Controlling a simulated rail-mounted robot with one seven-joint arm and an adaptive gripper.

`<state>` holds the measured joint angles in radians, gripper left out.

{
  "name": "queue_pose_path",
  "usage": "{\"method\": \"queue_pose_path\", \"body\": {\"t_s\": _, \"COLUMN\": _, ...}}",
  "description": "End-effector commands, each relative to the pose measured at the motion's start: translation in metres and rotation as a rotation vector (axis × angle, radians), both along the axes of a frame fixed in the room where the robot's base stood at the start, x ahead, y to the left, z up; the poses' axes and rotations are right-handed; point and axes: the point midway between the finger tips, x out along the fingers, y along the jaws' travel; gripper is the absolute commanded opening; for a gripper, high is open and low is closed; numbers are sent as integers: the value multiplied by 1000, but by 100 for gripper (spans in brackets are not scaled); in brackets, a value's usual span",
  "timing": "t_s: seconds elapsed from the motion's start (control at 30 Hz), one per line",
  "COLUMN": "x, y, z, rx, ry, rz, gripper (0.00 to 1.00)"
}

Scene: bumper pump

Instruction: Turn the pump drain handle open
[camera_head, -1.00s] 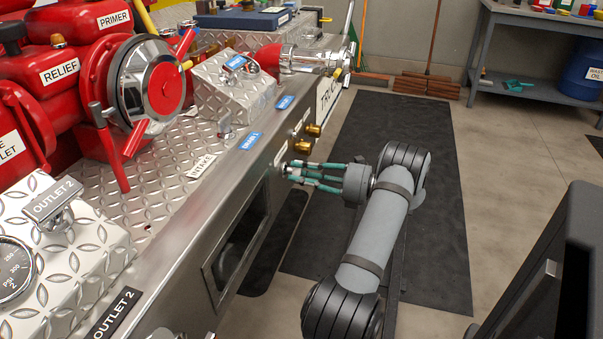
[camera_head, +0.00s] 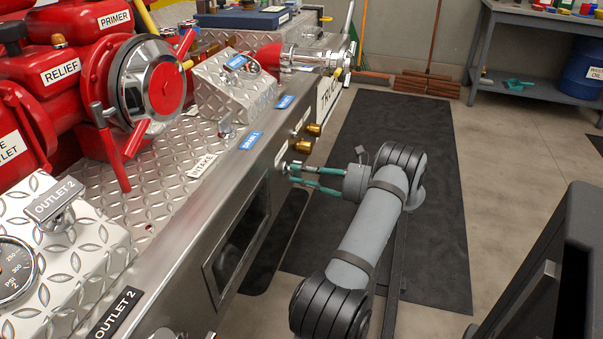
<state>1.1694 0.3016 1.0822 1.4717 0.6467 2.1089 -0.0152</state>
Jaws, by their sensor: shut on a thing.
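The bumper's metal front panel (camera_head: 235,195) runs diagonally through the view. A small silver handle (camera_head: 284,166) sticks out of it, taken to be the pump drain handle, under a small white label (camera_head: 281,153) too small to read. My gripper (camera_head: 293,173) reaches it from the right with its teal fingers. It is shut on this handle, one finger above the other. The fingertips cover most of the handle, so its exact angle is hard to tell.
Brass fittings (camera_head: 312,129) sit on the panel just beyond the handle. A blue drain label (camera_head: 250,140) is on the top edge. A red pump (camera_head: 75,70) stands at left. Dark floor mat (camera_head: 385,120) and open floor lie right; a workbench (camera_head: 540,25) stands at the back.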

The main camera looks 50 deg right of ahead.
Motion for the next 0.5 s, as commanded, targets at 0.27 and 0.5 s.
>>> {"method": "queue_pose_path", "body": {"t_s": 0.27, "x": 0, "y": 2, "z": -2, "rx": -106, "ry": -35, "rz": 6, "gripper": 0}}
{"method": "queue_pose_path", "body": {"t_s": 0.5, "x": -1, "y": 2, "z": -3, "rx": -138, "ry": -46, "rz": 6, "gripper": 0}}
